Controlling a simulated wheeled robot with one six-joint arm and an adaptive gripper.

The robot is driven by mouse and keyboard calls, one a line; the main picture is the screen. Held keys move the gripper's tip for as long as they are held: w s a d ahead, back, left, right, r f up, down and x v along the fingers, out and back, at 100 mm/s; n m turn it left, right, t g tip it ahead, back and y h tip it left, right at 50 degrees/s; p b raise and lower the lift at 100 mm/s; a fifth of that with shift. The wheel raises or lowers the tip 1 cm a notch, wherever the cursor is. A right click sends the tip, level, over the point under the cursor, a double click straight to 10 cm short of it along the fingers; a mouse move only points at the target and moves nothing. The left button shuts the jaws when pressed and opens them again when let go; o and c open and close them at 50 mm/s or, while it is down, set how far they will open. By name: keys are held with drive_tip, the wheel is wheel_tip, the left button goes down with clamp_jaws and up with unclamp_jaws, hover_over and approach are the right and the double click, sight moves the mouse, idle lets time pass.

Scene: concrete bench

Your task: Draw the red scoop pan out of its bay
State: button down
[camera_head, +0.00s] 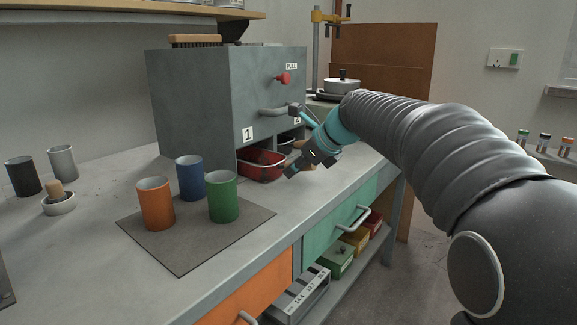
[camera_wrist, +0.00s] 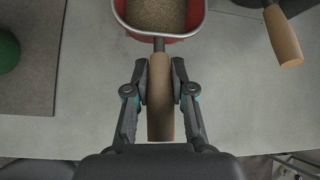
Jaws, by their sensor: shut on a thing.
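The red scoop pan (camera_head: 262,166) sits at the low opening under label 1 of the grey cabinet (camera_head: 190,100), with its front part showing outside. In the wrist view the red pan (camera_wrist: 123,14) shows at the top edge and holds brown grains; its far end is cut off. Its wooden handle (camera_wrist: 160,118) points toward me. My gripper (camera_wrist: 160,88) is shut on this handle, one finger on each side. In the head view my gripper (camera_head: 298,162) is just right of the pan, low over the bench.
A second wooden handle (camera_wrist: 284,38) lies close to the right, at the neighbouring bay. Orange (camera_head: 156,205), blue (camera_head: 190,180) and green (camera_head: 223,199) cups stand on a dark mat (camera_head: 183,258) to the left. The bench's front edge is close.

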drive_tip(key=shift+s+d, duration=0.25)
drive_tip(key=shift+d, duration=0.15)
drive_tip(key=c, duration=0.9)
unclamp_jaws()
drive_tip(key=v, duration=1.2)
drive_tip(key=shift+a, duration=0.1)
